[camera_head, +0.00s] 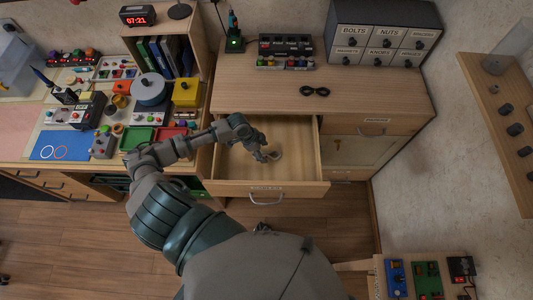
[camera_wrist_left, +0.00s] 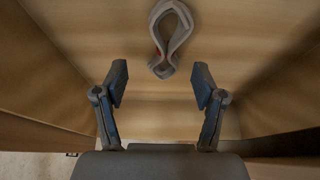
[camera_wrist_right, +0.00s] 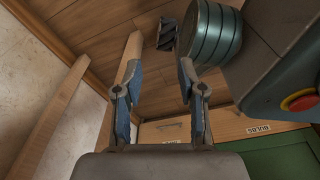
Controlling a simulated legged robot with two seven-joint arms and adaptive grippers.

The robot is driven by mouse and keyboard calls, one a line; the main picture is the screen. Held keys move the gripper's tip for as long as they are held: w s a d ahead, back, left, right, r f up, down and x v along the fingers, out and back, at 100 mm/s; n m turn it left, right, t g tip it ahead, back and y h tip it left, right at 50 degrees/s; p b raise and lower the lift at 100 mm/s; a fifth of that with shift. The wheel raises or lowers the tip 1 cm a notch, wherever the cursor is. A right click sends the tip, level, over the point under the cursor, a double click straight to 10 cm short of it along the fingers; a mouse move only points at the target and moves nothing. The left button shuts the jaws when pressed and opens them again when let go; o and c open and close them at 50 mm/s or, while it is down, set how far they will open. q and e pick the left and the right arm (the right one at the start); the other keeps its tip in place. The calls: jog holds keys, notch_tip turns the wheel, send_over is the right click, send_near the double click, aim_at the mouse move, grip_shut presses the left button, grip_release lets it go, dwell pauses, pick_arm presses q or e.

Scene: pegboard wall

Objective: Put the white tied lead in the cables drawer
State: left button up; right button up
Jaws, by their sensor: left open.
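The white tied lead (camera_wrist_left: 172,38) looks like a pale greyish loop with a reddish spot on its inner side. It lies on the bare floor of an open wooden drawer (camera_head: 235,165), whose front label is too small to read. In the head view the lead (camera_head: 277,155) shows at my left gripper's fingertips. My left gripper (camera_head: 266,156) reaches down into this drawer. In the left wrist view its two fingers (camera_wrist_left: 160,85) stand wide apart with nothing between them, and the lead lies just beyond them. My right gripper (camera_wrist_right: 157,85) is open and empty, outside the head view.
A black tied cable (camera_head: 314,91) lies on the cabinet top (camera_head: 240,95). Drawer units (camera_head: 382,45) and a power strip (camera_head: 286,48) stand behind it. The workbench (camera_head: 20,145) at left is crowded. A wooden shelf board (camera_head: 495,130) juts out at right.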

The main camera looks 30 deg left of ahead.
pick_arm(q)
jog(key=v, duration=0.8)
jog(key=shift+a+r+p, duration=0.25)
jog(key=shift+a+p, duration=0.05)
jog(key=shift+p, duration=0.1)
pick_arm(e)
jog(key=s, duration=0.2)
jog(key=shift+s+f, duration=0.35)
pick_arm(q)
jog(key=shift+s+a, duration=0.1)
